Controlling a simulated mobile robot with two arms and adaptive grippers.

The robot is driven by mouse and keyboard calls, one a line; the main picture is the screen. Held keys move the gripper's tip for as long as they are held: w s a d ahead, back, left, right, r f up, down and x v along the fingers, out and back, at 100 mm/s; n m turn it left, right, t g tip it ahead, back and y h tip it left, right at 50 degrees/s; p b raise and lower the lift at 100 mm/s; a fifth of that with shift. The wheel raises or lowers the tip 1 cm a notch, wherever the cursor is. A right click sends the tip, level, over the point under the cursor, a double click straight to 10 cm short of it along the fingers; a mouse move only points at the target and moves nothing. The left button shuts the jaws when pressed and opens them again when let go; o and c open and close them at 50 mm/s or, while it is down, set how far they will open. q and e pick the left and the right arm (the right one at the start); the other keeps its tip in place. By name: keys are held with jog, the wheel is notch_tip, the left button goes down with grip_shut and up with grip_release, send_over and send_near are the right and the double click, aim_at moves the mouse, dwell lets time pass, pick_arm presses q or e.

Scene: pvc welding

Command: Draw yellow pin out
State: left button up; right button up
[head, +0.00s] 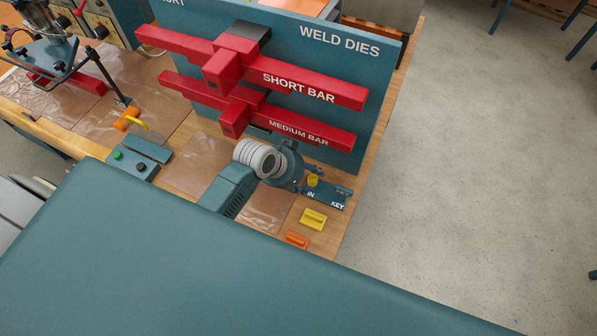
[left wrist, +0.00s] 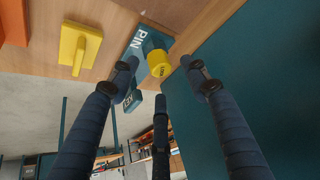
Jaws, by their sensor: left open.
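The yellow pin (head: 312,181) stands in a small teal holder (head: 341,197) lettered PIN and KEY, by the foot of the weld dies board. In the left wrist view the pin's round yellow head (left wrist: 159,66) shows at the front of the holder (left wrist: 146,36). My left gripper (head: 307,178) is right beside the pin. Its dark fingers (left wrist: 160,80) are spread open, with the pin's head between the two upper fingertips. I cannot tell whether any finger touches it. My right gripper is not in view.
The teal weld dies board (head: 375,100) with red bars (head: 315,88) rises close behind my gripper. A yellow handled block (head: 313,218) and an orange one (head: 296,239) lie nearby on the wooden bench. A button box (head: 132,164) stands to the left.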

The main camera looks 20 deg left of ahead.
pick_arm(q)
jog(key=v, duration=1)
jog(key=shift+f, duration=0.1)
dwell(0.5)
